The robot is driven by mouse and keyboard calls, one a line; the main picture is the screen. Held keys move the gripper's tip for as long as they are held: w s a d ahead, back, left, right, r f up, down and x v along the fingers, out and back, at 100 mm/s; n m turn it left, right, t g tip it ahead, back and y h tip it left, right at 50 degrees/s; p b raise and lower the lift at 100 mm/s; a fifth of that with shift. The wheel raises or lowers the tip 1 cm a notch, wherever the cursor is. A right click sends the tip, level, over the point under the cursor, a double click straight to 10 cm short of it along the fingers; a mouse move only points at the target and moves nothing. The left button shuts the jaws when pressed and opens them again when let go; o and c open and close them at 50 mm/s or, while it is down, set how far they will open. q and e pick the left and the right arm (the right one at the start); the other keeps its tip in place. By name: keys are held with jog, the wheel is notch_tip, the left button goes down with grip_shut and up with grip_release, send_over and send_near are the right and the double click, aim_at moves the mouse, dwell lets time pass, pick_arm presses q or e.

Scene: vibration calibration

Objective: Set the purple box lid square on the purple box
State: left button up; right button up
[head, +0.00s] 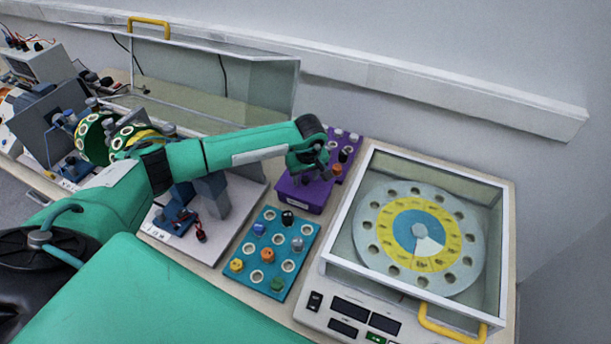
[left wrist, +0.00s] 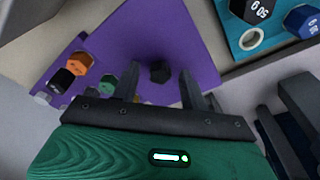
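The purple box (head: 294,202) stands on the bench behind the teal board, with a pale label on its front. My left gripper (head: 312,172) is over its top, pointing down. In the left wrist view a flat purple surface, which looks like the purple box lid (left wrist: 185,45), carries a dark knob (left wrist: 159,72). The left fingers (left wrist: 160,88) stand apart on either side of that knob, with gaps showing. The arm hides much of the box top, so I cannot tell how squarely the lid sits. My right gripper is not in view.
A purple rack (head: 354,138) with coloured weights adjoins the box at the back. A teal board (head: 272,225) with knobs lies in front. A glass-sided case with a round dial (head: 418,240) stands on the right. Stands and instruments crowd the left.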

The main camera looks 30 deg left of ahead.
aim_at(307, 187)
pick_arm(q)
jog(key=shift+r, duration=0.1)
jog(key=shift+r+p, duration=0.25)
jog(key=shift+p, duration=0.1)
jog(key=shift+r, duration=0.25)
notch_tip(307, 187, up, 11)
jog(key=s+d+b, duration=0.1)
jog(key=b, duration=0.2)
jog(key=shift+d+r, duration=0.15)
jog(key=shift+r, duration=0.05)
jog(key=shift+s, duration=0.1)
